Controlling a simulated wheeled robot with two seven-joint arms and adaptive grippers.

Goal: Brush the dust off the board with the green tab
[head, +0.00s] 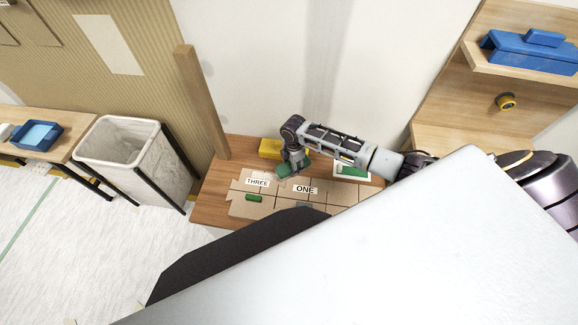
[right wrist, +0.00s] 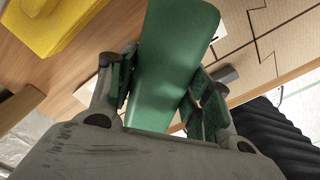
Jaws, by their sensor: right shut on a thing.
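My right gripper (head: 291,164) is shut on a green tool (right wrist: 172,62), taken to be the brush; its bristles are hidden. In the head view the green tool (head: 284,171) is over the back edge of the tan board, near the labels THREE and ONE. I cannot tell whether it touches the board. The tan board (head: 245,209) lies on the wooden table and has dark seam lines. A small green tab (head: 254,198) sits on its left part, below the label THREE. Dust cannot be made out clearly. My left gripper is not in view.
A yellow block (head: 269,147) is behind the board; it also shows in the right wrist view (right wrist: 52,25). A green-and-white piece (head: 350,171) lies at the table's back right. A wooden post (head: 203,105) rises at the table's left. A bin (head: 135,150) stands farther left.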

